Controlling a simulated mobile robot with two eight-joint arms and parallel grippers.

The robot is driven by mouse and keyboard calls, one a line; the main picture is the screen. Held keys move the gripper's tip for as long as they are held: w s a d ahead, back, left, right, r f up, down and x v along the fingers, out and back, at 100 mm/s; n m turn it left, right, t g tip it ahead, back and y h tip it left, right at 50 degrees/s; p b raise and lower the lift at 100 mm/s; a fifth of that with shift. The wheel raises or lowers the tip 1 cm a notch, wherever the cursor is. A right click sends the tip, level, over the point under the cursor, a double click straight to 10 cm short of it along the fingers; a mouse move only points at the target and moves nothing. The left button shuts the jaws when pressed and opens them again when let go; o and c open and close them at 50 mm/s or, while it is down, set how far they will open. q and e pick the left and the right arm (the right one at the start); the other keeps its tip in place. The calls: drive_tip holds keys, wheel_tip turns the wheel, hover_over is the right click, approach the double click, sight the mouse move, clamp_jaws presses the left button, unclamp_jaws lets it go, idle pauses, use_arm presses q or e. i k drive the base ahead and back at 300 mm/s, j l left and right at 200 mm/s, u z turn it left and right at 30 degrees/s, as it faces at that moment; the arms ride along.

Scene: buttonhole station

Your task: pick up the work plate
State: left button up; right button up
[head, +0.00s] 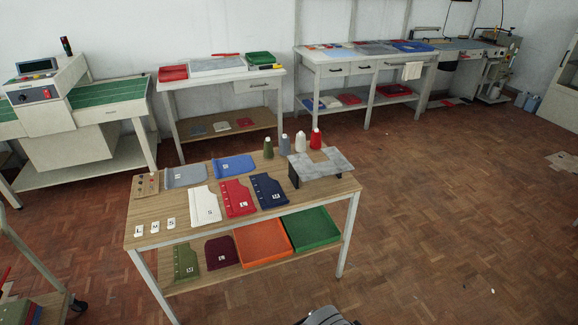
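A grey, mottled plate (321,163) with a notch in its back edge stands raised on dark supports at the right end of the near wooden table (170,218). It looks like the work plate. Its top is bare, and thread cones stand close behind it. Neither of my grippers shows in the head view. A dark grey rounded part, probably of my own body, shows at the bottom edge.
White (204,205), red (238,198) and navy (268,190) pieces lie left of the plate, with grey and blue ones behind. Orange (262,242) and green (311,228) trays sit on the lower shelf. Floor right of the table is open.

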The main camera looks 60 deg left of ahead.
sight(301, 165)
drive_tip(key=u, duration=1.7)
drive_tip(key=i+l, duration=0.15)
drive_tip(key=i, duration=0.15)
drive_tip(key=i+l+u, duration=0.15)
drive_tip(key=i, duration=0.75)
drive_tip(key=i+l+u, duration=0.15)
drive_tip(key=i, duration=0.35)
